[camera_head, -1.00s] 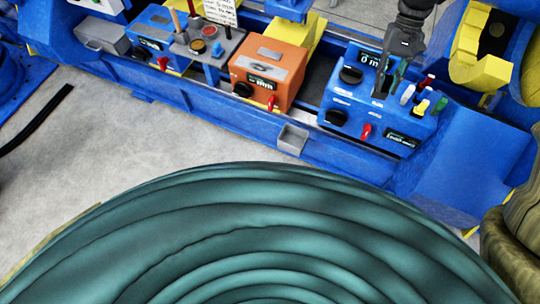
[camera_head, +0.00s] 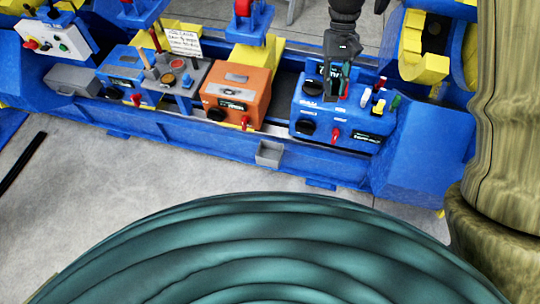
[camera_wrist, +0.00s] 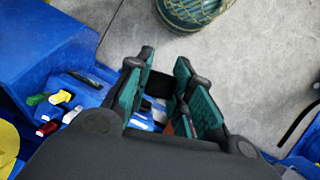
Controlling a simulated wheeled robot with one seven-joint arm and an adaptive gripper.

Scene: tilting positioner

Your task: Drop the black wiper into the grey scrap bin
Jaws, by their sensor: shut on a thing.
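My gripper (camera_head: 337,82) is over the blue control box at the right, pointing down. In the wrist view, my gripper's green-padded fingers (camera_wrist: 162,88) are closed on a dark piece, which I take to be the black wiper (camera_wrist: 159,84); only a small part shows between the pads. In the head view the wiper is too small and hidden to make out. A small open grey bin (camera_head: 269,153) hangs on the front of the blue frame, left of the blue box and below the orange box. It is well to the left of my gripper.
The blue box (camera_head: 312,127) carries knobs and several coloured upright pegs (camera_head: 379,102) close right of my gripper. An orange box (camera_head: 236,100) stands to its left. A grey lidded box (camera_head: 73,82) sits far left. A large green ribbed round thing (camera_head: 270,250) fills the foreground.

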